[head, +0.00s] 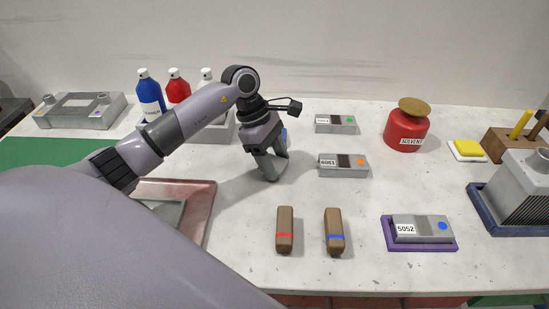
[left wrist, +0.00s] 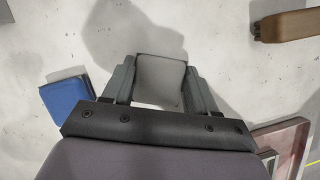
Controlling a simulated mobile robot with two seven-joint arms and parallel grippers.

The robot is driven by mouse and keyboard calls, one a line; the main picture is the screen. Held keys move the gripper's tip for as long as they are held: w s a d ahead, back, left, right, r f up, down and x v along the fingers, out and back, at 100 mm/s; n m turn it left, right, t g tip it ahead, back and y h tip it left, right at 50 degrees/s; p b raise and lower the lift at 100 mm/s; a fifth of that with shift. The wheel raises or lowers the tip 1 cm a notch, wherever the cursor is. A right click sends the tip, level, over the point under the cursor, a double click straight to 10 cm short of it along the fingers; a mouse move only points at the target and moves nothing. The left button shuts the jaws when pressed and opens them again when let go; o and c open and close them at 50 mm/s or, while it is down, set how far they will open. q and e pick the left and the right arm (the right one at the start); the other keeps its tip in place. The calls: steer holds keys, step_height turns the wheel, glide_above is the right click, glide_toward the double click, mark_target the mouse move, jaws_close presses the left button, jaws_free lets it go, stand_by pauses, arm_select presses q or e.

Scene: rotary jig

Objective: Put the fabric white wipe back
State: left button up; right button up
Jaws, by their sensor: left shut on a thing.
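My left gripper (head: 271,170) is low over the middle of the white table in the head view, fingers pointing down. In the left wrist view its two fingers stand on either side of a pale grey-white, square-looking piece (left wrist: 160,80), which I take to be the white wipe. The gripper is shut on it. In the head view the fingers largely hide it. A blue folded piece (left wrist: 68,101) lies on the table beside the gripper, and a bit of it shows behind the fingers in the head view (head: 284,135). My right gripper is not in view.
Grey labelled blocks (head: 343,165) and (head: 335,124) lie right of the gripper. Two brown brushes or blocks (head: 285,230) and (head: 334,232) lie in front. A reddish tray (head: 205,200) is at left, partly behind my arm. Bottles (head: 150,95) and a red solvent can (head: 406,132) stand farther back.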

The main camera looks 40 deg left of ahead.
arm_select(q)
steer(key=shift+f, duration=0.1)
steer(key=shift+f, duration=0.15)
steer(key=o, duration=1)
steer(key=shift+r, duration=0.2)
steer(key=shift+r, duration=0.25)
steer(key=b+v, duration=0.1)
steer(key=v, duration=1)
steer(key=shift+s+a+r, duration=0.1)
steer(key=shift+a+r, duration=0.1)
steer(key=shift+r, duration=0.1)
